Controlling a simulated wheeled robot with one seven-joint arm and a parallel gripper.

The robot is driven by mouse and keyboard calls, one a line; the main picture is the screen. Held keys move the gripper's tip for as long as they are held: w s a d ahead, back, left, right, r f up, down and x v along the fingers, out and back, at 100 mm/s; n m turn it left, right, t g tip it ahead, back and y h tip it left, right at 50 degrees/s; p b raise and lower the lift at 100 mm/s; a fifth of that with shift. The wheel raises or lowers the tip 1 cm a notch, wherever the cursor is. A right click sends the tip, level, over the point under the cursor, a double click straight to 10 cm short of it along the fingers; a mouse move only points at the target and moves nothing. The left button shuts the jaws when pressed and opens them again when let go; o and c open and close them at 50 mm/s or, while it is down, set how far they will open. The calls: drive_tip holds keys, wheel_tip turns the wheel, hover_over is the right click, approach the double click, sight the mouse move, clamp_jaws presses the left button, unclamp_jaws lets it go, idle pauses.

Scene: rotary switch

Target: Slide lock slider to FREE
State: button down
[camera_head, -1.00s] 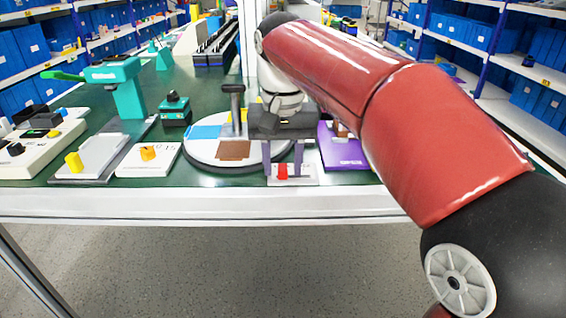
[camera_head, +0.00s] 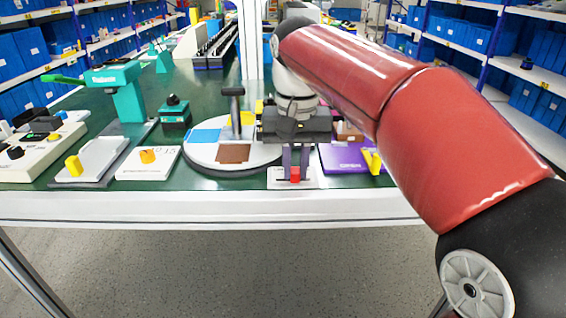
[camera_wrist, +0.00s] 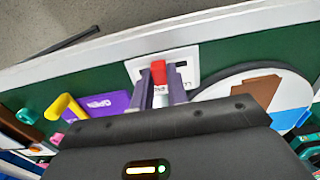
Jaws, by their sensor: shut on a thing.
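The lock slider is a red knob (camera_head: 295,174) on a small white plate (camera_head: 276,181) near the table's front edge, with a dark slot beside it. In the wrist view the red knob (camera_wrist: 158,72) stands between my fingertips, and the white plate (camera_wrist: 135,68) shows around it. My gripper (camera_head: 296,176) is over the plate with its purple-grey fingers close together, shut on the red knob. In the wrist view my gripper (camera_wrist: 160,92) reaches toward the plate. The plate's lettering is too small or hidden to read.
A round turntable (camera_head: 205,160) with coloured patches and a dark post stands just left. A purple panel (camera_head: 345,158) with a yellow handle (camera_head: 372,161) lies right. A white dial box (camera_head: 130,165) sits further left. The table's front edge is close.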

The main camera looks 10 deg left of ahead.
drive_tip(key=shift+w+d, duration=0.25)
drive_tip(key=shift+d, duration=0.8)
drive_tip(key=c, duration=1.4)
unclamp_jaws()
drive_tip(key=shift+o, duration=0.2)
wheel_tip(320, 180, up, 8)
drive_tip(key=p, duration=0.2)
drive_tip(key=shift+f, duration=0.1)
